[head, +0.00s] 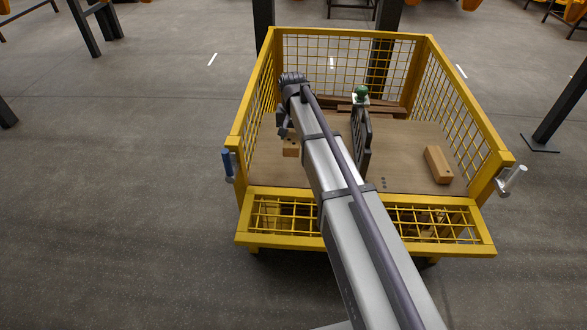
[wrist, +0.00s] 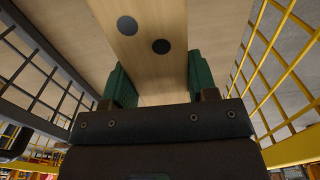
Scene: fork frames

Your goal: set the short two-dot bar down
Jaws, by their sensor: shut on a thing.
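The short two-dot bar (wrist: 148,65) is pale wood with two dark round dots on its face. It fills the space between the green finger pads of my gripper (wrist: 160,80) in the wrist view. My gripper (head: 285,132) is shut on it. In the head view the bar (head: 291,149) shows at the left part of the yellow cage's wooden deck (head: 405,145), beside my arm. My arm hides part of the gripper and bar. I cannot tell whether the bar touches the deck.
Another wooden bar (head: 438,165) lies at the deck's right. A dark upright grid panel (head: 361,145) stands mid-deck, with a green-topped object (head: 361,94) by it. Brown planks (head: 340,103) lie at the back. Yellow mesh walls (head: 253,110) enclose the sides and back. Small dark dots mark the deck's front.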

